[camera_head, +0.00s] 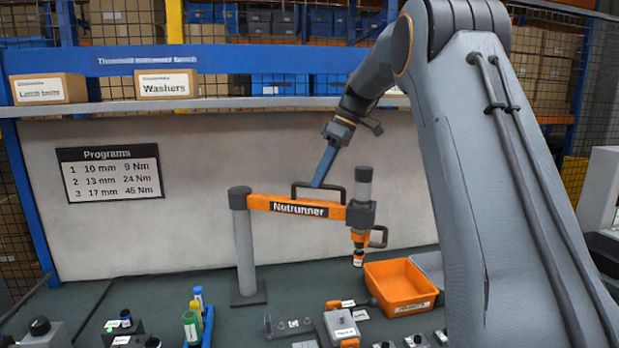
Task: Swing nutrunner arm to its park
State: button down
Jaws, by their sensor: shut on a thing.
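The nutrunner arm (275,204) is an orange beam with a black "Nutrunner" label. It runs from a grey post (243,245) on the left to the dark and orange nutrunner head (360,215) on the right. A black handle (295,188) stands on top of the beam. My gripper (318,184), with blue fingers, reaches down from the upper right and is shut on this handle. The fingertips partly overlap the handle. A park for the arm cannot be made out.
An orange bin (400,287) sits below and right of the nutrunner head. Bottles (192,322) and small fixtures (340,325) stand along the front of the bench. A shelf (230,103) with a Washers box (166,84) crosses behind, above a programs sign (110,173).

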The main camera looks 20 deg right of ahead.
jog(key=shift+w, duration=0.1)
dwell(0.3)
jog(key=c, duration=1.8)
grip_release()
jog(key=shift+a, duration=0.1)
jog(key=shift+o, duration=0.2)
jog(key=b+v, duration=0.2)
jog(key=v, duration=0.6)
notch_tip(320, 180, up, 7)
jog(key=p, duration=0.8)
jog(key=shift+p, duration=0.3)
